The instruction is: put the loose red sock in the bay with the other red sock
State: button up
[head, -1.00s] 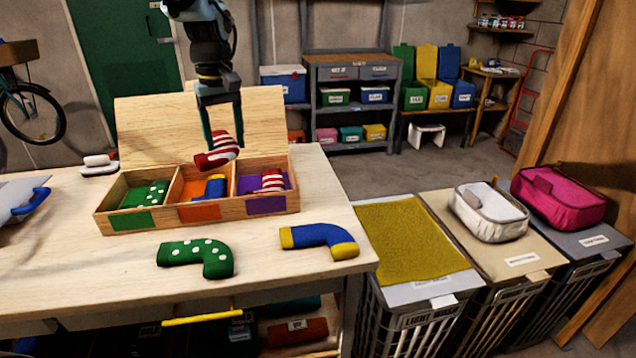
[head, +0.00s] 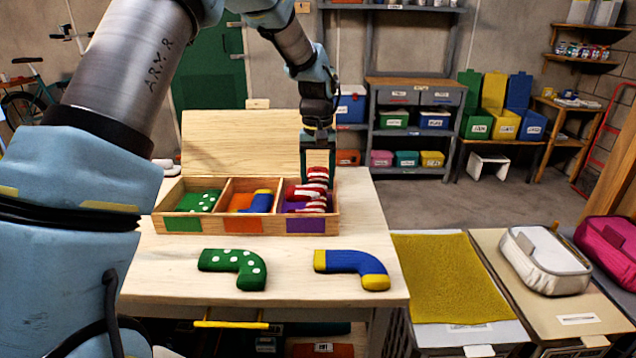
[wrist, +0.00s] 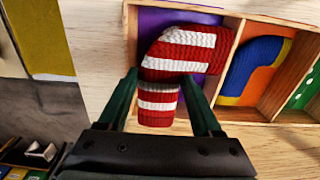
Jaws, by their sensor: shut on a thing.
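My gripper (head: 318,172) is at the right-hand, purple-labelled bay of the wooden box (head: 270,226). It is shut on the loose red sock (head: 317,177), which has white stripes. The other red-and-white striped sock (head: 308,206) is in that bay, just below; the two overlap, and I cannot tell whether they touch. In the wrist view, striped red knit (wrist: 157,104) shows between the fingers (wrist: 160,82), over the purple floor (wrist: 155,20). Which part belongs to which sock is unclear there.
The left bay holds a green dotted sock (head: 200,201), the middle bay a blue-and-yellow one (head: 258,201). Another green dotted sock (head: 236,266) and another blue-and-yellow sock (head: 353,264) lie on the table (head: 180,270) in front. The box's raised lid (head: 240,143) stands behind.

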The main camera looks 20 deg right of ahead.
aim_at(317, 181)
jog(key=shift+f, duration=0.9)
jog(key=shift+f, duration=0.6)
jog(key=o, duration=1.3)
jog(key=shift+o, duration=0.2)
